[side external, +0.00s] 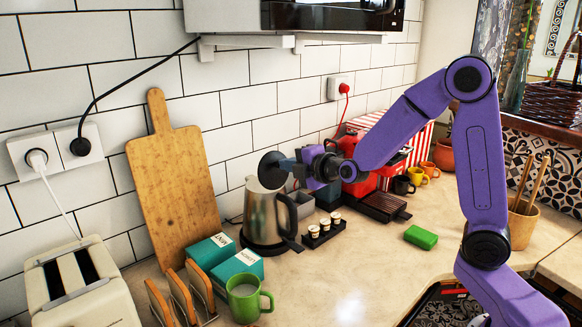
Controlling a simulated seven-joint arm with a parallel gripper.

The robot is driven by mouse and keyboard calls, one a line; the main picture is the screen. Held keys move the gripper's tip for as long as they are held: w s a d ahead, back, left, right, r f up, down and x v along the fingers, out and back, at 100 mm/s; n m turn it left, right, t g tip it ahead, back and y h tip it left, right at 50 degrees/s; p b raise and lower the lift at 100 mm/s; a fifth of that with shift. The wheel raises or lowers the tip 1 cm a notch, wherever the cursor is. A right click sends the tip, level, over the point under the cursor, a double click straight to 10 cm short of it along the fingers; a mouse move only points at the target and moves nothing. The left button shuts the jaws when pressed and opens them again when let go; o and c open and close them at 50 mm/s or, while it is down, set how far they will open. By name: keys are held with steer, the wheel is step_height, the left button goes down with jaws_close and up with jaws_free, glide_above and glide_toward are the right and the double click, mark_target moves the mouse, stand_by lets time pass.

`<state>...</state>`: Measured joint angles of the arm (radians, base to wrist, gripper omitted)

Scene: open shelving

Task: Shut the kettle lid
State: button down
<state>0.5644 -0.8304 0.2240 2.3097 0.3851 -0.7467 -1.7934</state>
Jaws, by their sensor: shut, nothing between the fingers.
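The steel kettle (266,216) stands on its dark base on the counter, with its black handle to the right. Its round dark lid (270,171) is raised, standing steeply above the kettle's top. My gripper (290,165) reaches in from the right, pointing left, at the height of the lid and right beside it. It is shut with nothing held. The fingertips are small and dark against the lid, so I cannot tell whether they touch it.
A small rack of cups (325,230) stands right of the kettle, with a red coffee machine (363,188) behind. Teal boxes (236,264), a green mug (247,298) and a wooden board (178,185) are left. A green sponge (420,237) lies right.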

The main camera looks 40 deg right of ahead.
mark_target(270, 153)
steer(key=shift+w+r+g, duration=0.3)
steer(key=shift+w+g, duration=0.75)
steer(key=shift+g, duration=0.2)
steer(key=shift+w+r+g, duration=0.25)
steer(key=shift+w+g, duration=0.8)
steer(key=shift+g, duration=0.2)
steer(key=shift+w+g, duration=0.4)
steer(key=shift+g, duration=0.4)
steer(key=shift+w+g, duration=0.35)
steer(key=shift+g, duration=0.45)
steer(key=shift+w+f, duration=0.15)
steer(key=shift+w, duration=0.65)
steer(key=shift+w+f+g, duration=0.25)
steer(key=shift+w+g, duration=0.3)
steer(key=shift+g, duration=0.2)
steer(key=shift+w+f+g, duration=0.25)
steer(key=shift+w+g, duration=0.25)
steer(key=shift+g, duration=0.25)
steer(key=shift+w+f, duration=0.6)
steer(key=shift+w, duration=0.2)
steer(key=shift+w+f, duration=0.5)
steer(key=shift+f, duration=0.15)
